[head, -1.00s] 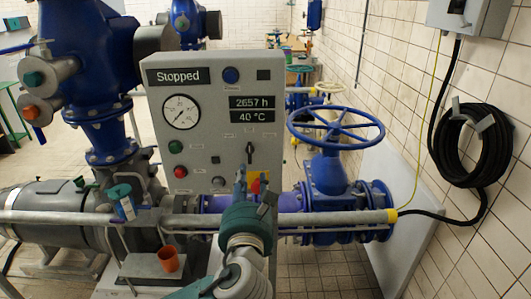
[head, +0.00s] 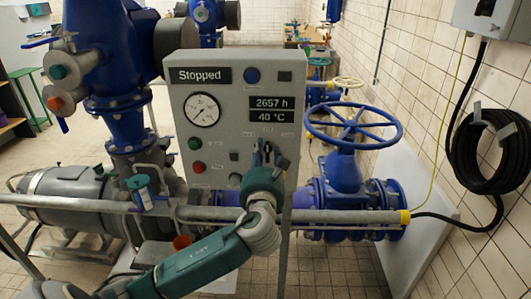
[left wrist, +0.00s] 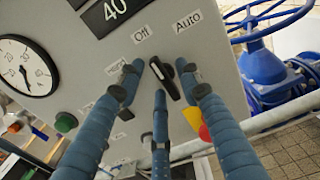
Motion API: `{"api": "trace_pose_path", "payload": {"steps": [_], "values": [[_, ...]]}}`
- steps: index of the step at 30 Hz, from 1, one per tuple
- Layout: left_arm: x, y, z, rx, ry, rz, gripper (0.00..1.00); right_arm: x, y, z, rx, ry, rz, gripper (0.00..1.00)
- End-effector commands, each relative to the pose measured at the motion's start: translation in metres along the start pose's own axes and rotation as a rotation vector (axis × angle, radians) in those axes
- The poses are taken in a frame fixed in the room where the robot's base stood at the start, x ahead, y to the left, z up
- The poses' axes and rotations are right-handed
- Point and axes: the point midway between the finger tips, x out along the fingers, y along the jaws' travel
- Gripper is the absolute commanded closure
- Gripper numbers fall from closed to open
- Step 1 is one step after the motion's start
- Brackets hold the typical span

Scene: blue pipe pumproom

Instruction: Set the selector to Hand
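The selector (left wrist: 165,80) is a black lever knob with a white mark on the grey panel (head: 235,75). In the left wrist view its marked end points toward the Off label (left wrist: 140,35). The Auto label (left wrist: 187,22) is to the right, and a partly hidden, blurred label (left wrist: 115,64) is to the left. My left gripper (left wrist: 160,82) is open, with fingertips on both sides of the knob and a middle finger below it. I cannot tell whether they touch it. In the head view my left gripper (head: 264,155) covers the selector. My right gripper is not in view.
A grey horizontal pipe (head: 330,216) runs in front of the panel, below my left gripper. A blue handwheel valve (head: 352,125) stands to the right. Green (head: 195,143) and red (head: 198,168) buttons are left of my gripper.

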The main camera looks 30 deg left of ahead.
Motion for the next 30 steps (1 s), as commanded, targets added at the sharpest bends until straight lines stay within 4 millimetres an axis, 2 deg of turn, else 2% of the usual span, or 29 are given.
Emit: {"api": "trace_pose_path", "payload": {"steps": [4, 9, 20, 30], "values": [[-0.0002, 0.0, 0.0001, 0.0, 0.0, 0.0, 0.67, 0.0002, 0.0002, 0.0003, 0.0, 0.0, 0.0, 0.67], [-0.0003, 0.0, 0.0001, 0.0, 0.0, 0.0, 1.0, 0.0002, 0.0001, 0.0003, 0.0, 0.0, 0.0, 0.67], [-0.0002, 0.0006, 0.0, -0.036, 0.0, 0.001, 1.0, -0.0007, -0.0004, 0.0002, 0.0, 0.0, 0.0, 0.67], [-0.0003, 0.002, -0.0015, -0.252, 0.001, 0.003, 1.0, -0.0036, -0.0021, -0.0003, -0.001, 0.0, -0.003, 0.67]]}}
